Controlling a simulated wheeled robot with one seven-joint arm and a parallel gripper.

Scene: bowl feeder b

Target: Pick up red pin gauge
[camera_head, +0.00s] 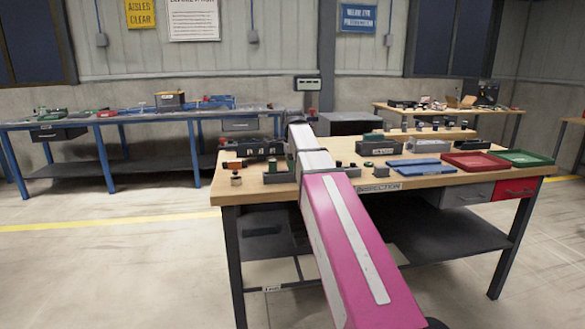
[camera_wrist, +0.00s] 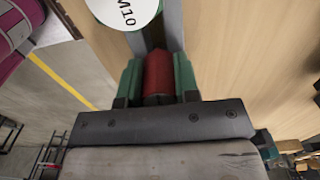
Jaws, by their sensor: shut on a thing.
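The red pin gauge (camera_wrist: 158,74) shows in the wrist view as a red cylinder with a dark end, between two green and grey fingers. My gripper (camera_wrist: 157,64) is shut on it, with a finger against each side. A round white face marked M10 (camera_wrist: 124,9) is at the top of the wrist view, overlapping the left finger; I cannot tell whether it is part of the gauge. In the head view my arm hides the gripper and the gauge.
The wooden inspection table (camera_head: 398,184) carries grey bins (camera_head: 379,146), a blue tray (camera_head: 420,169), a red tray (camera_head: 476,163) and a green tray (camera_head: 523,158) on its right. A small round piece (camera_head: 236,179) stands near the left edge.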

